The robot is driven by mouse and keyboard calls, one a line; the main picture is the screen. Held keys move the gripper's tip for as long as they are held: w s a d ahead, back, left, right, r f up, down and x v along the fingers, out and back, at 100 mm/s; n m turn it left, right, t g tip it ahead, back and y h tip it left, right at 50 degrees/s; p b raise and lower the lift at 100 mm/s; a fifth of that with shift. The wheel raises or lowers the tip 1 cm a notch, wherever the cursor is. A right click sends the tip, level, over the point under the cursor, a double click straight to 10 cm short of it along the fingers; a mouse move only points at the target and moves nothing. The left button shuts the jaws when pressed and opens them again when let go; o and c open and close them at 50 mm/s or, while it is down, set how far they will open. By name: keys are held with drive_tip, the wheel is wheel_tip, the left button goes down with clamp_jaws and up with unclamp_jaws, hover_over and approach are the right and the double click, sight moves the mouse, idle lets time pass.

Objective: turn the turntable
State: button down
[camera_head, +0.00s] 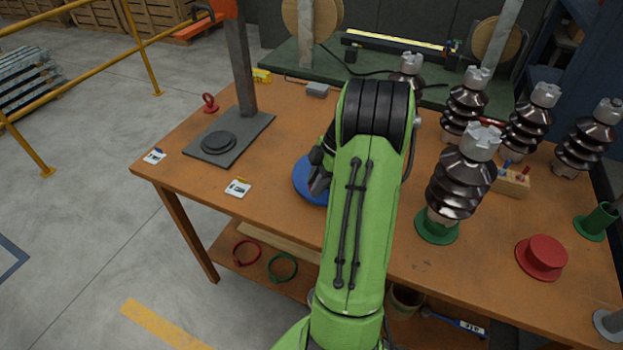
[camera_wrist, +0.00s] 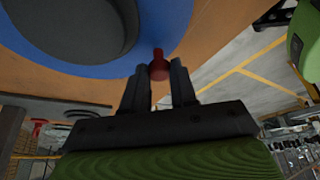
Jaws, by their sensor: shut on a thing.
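The turntable is a blue disc (camera_head: 303,183) on the wooden table, partly hidden behind my green arm in the head view. The wrist view shows its blue surface (camera_wrist: 120,68) close up, with a dark grey round piece (camera_wrist: 75,25) on it. A red knob (camera_wrist: 158,66) stands at the rim of the blue disc. My gripper (camera_wrist: 156,72) is shut on the red knob, one finger on each side. In the head view my gripper (camera_head: 318,178) is at the disc, its fingertips partly hidden.
A ribbed insulator (camera_head: 460,185) stands on a green base (camera_head: 437,228) right of my arm, with several more behind. A grey plate with a post (camera_head: 240,128) stands on the left. A red flanged piece (camera_head: 542,257) sits at right. The table's left front is mostly clear.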

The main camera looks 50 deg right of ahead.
drive_tip(key=shift+s+d+n, duration=0.15)
drive_tip(key=shift+s+n, duration=0.2)
drive_tip(key=shift+n, duration=0.15)
drive_tip(key=shift+g, duration=0.3)
drive_tip(key=c, duration=0.9)
unclamp_jaws()
drive_tip(key=p+v, duration=0.8)
drive_tip(key=v, duration=0.8)
drive_tip(key=shift+s+f, duration=0.1)
